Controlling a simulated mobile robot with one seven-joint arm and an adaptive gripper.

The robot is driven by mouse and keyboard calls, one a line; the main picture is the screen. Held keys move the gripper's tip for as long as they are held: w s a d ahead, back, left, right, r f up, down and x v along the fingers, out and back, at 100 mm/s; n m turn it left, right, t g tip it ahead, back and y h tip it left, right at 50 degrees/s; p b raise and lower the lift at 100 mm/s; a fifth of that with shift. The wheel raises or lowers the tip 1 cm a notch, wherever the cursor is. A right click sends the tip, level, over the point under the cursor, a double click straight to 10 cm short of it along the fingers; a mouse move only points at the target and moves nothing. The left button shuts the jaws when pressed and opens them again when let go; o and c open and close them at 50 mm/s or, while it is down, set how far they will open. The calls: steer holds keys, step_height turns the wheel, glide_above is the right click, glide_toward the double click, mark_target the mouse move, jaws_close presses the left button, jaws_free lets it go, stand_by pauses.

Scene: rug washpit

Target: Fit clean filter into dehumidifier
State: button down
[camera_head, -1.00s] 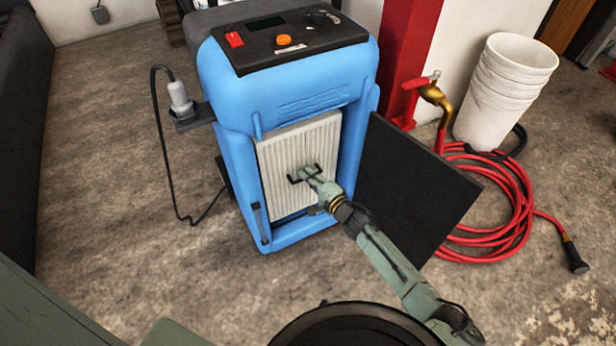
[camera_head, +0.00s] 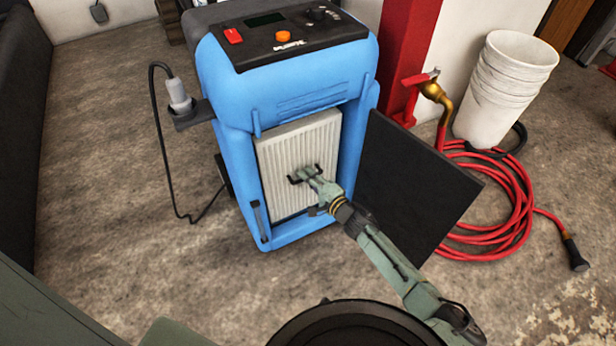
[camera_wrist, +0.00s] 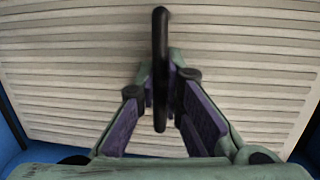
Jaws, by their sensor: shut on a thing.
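The clean filter (camera_head: 288,147) is a pale ribbed panel with a dark handle at its middle. It sits upright at the front opening of the blue dehumidifier (camera_head: 222,122); I cannot tell how deep it is seated. My gripper (camera_head: 308,172) is shut on the filter's handle. In the wrist view, the dark handle (camera_wrist: 160,50) stands between the fingers of my gripper (camera_wrist: 163,100), with the pale ribs of the filter (camera_wrist: 70,75) filling the view behind. Blue housing shows at the lower corners there. The dehumidifier's dark door panel (camera_head: 410,190) hangs open to the right.
A power plug (camera_head: 178,97) rests in a side holder, its cord hanging to the floor. A red hose (camera_head: 500,215) lies coiled at the right below a brass tap (camera_head: 437,97). White stacked buckets (camera_head: 505,90) stand behind it. Floor at front left is clear.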

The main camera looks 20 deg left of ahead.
steer(key=shift+f, duration=0.25)
steer(key=c, duration=1.6)
jaws_free()
steer(key=shift+c, duration=0.2)
steer(key=v, duration=1.2)
steer(key=shift+r, duration=0.2)
